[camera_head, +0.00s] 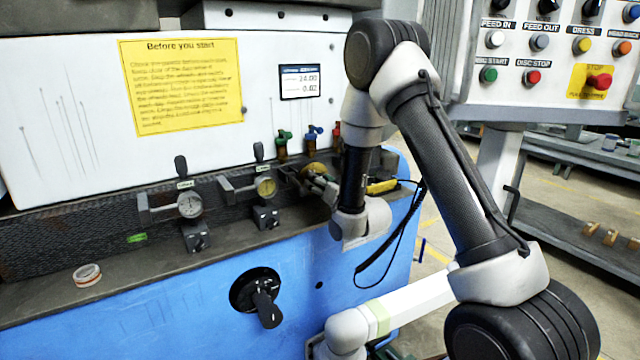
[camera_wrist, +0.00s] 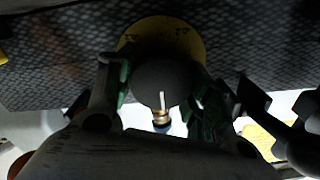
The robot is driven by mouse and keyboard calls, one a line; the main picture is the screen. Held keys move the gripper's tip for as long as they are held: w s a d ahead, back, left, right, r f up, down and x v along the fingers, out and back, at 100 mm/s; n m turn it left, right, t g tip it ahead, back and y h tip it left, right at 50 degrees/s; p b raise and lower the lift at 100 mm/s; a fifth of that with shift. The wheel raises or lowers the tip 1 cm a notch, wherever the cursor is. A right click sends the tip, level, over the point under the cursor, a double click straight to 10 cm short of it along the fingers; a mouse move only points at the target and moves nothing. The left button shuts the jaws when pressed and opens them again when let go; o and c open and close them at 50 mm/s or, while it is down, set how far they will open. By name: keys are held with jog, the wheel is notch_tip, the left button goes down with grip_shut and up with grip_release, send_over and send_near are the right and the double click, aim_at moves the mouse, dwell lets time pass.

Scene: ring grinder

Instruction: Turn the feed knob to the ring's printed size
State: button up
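The feed knob (camera_wrist: 155,84) is a dark round knob with a white pointer line, in front of a yellow dial plate (camera_wrist: 165,33). The pointer points down in the wrist view. My gripper (camera_wrist: 162,100) has its green-padded fingers on both sides of the knob; whether they press on it I cannot tell. In the head view my gripper (camera_head: 318,184) is at the yellow dial (camera_head: 314,169), and the arm partly hides that area. A pale ring (camera_head: 87,275) with reddish marks lies on the ledge at the left; its print is too small to read.
A black crank (camera_head: 262,298) is on the blue front. A button panel (camera_head: 545,50) is at right.

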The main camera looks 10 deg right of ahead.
dwell(0.3)
jog(key=shift+a+n, duration=0.1)
jog(key=shift+n, duration=3.3)
jog(key=o, duration=1)
jog(key=shift+o, duration=0.2)
jog(key=v, duration=0.7)
jog(key=shift+s, duration=0.25)
